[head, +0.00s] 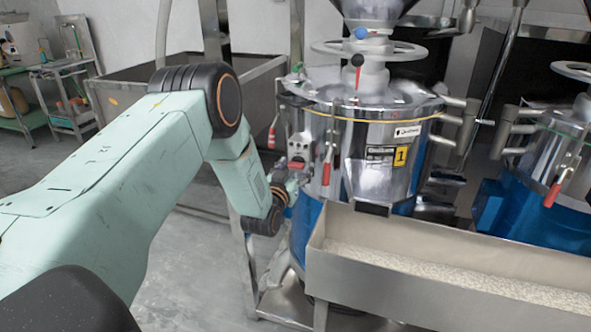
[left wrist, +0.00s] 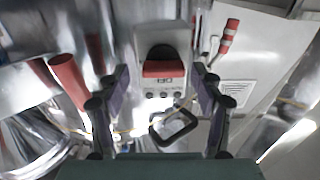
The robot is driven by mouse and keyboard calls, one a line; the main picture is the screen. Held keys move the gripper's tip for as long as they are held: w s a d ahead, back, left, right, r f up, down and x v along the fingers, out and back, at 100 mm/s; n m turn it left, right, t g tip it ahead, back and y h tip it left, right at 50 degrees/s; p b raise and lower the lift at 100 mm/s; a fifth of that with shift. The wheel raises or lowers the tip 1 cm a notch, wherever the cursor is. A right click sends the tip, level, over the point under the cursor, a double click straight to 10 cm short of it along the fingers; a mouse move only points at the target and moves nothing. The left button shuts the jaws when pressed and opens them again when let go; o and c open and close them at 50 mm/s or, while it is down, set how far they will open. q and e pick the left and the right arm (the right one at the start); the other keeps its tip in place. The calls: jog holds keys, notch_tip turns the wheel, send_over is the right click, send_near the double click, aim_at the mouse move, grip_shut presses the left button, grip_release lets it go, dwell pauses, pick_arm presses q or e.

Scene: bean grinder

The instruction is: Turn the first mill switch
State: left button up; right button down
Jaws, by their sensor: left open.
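The first mill (head: 360,160) is a shiny metal drum with a yellow label "1". Its switch box (head: 300,142) is small and light grey, on the drum's left front. In the left wrist view the mill switch (left wrist: 163,68) is a black and red knob on that box, with several small round marks below it. My left gripper (head: 290,180) is close to the box, just below it in the head view, partly hidden by its own wrist. Its fingers (left wrist: 160,100) are open, one on each side of the box, with nothing held. My right gripper is not in view.
Red-handled clamps (head: 327,168) hang on the drum beside the box; a red handle (left wrist: 70,80) is left of the fingers in the wrist view. A metal trough (head: 400,290) of pale grains stands in front. A second mill (head: 560,150) is at right.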

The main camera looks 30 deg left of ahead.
pick_arm(q)
jog(key=shift+a, duration=0.3)
jog(key=shift+d, duration=0.2)
jog(key=c, duration=0.4)
jog(key=shift+a, duration=0.15)
jog(key=c, duration=0.5)
jog(key=shift+c, duration=1.2)
